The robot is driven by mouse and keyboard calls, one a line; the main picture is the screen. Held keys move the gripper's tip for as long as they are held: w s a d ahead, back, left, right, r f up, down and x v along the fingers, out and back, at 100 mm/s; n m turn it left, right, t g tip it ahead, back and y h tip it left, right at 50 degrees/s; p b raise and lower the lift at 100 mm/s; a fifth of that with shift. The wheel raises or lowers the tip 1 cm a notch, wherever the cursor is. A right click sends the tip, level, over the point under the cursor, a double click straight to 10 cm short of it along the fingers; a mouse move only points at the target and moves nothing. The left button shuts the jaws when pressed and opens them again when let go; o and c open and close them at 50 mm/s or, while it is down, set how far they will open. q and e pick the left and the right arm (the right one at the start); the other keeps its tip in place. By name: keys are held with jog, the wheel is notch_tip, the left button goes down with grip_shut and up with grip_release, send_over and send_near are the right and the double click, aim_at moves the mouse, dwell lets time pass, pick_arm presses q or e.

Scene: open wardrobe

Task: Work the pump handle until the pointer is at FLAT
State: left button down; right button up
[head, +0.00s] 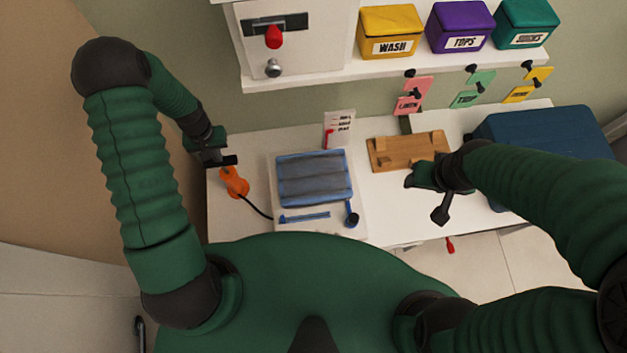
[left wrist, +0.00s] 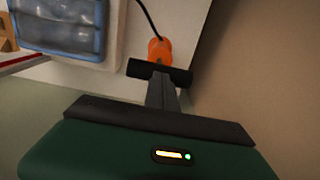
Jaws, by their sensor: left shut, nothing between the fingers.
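The orange pump (head: 235,182) stands on the white table at the left, with a black hose to the panel beside it. A black crossbar (head: 222,161), seemingly its handle, shows above it, and also in the left wrist view (left wrist: 180,74). My left gripper (head: 212,155) is shut at this bar, with nothing between its fingers; I cannot tell if it touches the bar. The orange body also shows beyond it in the left wrist view (left wrist: 158,48). A red pointer (head: 329,138) is by the lower left of a small card (head: 341,119), whose words are too small to read. My right gripper (head: 427,192) is at the right.
A blue-grey bag (head: 314,178) lies on a white panel right of the pump. A wooden rack (head: 392,153) and a blue case (head: 545,135) are further right. A shelf with yellow, purple and green bins (head: 460,28) overhangs the back. The left wall is close to my left arm.

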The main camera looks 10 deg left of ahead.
pick_arm(q)
notch_tip(320, 180, down, 6)
jog(key=b, duration=0.4)
jog(key=shift+r, duration=0.1)
notch_tip(320, 180, up, 8)
jog(key=p, duration=0.6)
jog(key=shift+r, duration=0.1)
jog(key=shift+r, duration=0.1)
dwell(0.6)
notch_tip(320, 180, up, 6)
jog(key=p, duration=0.4)
jog(key=shift+p, duration=0.4)
